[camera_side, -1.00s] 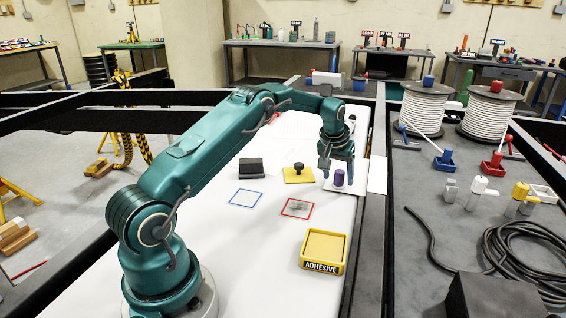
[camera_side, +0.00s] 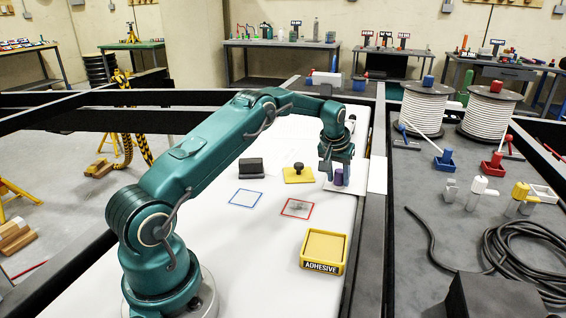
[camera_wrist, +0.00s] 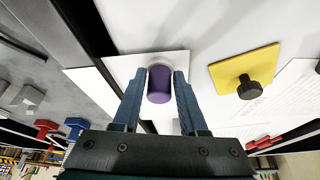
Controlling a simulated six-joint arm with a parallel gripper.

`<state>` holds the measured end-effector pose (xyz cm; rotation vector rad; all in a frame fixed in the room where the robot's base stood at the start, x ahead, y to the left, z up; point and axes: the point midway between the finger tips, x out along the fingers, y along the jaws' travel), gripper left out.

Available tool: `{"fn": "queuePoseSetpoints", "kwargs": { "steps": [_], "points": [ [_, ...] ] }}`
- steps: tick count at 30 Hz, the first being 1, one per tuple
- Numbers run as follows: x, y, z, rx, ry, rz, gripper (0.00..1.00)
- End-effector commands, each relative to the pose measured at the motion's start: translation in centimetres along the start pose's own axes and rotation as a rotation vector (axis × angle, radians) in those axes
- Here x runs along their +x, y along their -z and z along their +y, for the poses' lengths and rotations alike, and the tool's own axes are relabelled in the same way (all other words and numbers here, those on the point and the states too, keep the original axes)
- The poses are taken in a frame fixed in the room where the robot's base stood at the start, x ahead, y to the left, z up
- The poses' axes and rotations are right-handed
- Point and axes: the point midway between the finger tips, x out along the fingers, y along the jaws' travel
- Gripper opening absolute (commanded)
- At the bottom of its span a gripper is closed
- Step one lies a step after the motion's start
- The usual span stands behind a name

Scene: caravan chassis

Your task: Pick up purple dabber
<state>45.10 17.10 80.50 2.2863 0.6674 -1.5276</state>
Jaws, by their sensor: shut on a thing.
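The purple dabber (camera_side: 339,178) is a short upright cylinder on a white square pad near the right edge of the white board. In the wrist view the purple dabber (camera_wrist: 159,84) sits between my two fingers, with a pale end showing beyond the purple part. My gripper (camera_side: 338,176) has come down around it, one finger on each side. In the wrist view my gripper (camera_wrist: 160,82) is shut on it. The dabber still appears to be at the pad; any gap beneath it cannot be told.
A yellow plate with a black knob (camera_side: 298,174) lies close to the left of my gripper. A dark block (camera_side: 251,168), a blue square outline (camera_side: 246,198), a red square outline (camera_side: 297,208) and a yellow adhesive tray (camera_side: 324,250) are also on the board. Open white surface lies between them.

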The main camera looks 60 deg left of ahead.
Motion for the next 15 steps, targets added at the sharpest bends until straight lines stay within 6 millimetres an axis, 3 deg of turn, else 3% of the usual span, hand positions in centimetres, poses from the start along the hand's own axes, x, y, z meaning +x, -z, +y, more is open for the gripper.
{"fn": "queuePoseSetpoints", "kwargs": {
  "steps": [12, 15],
  "points": [
    [-3.9, 1.7, 0.0, -0.001, -0.002, 0.005, 0.0],
    [-4.3, 1.5, -1.0, -0.002, -0.001, 0.001, 0.0]
  ]
}}
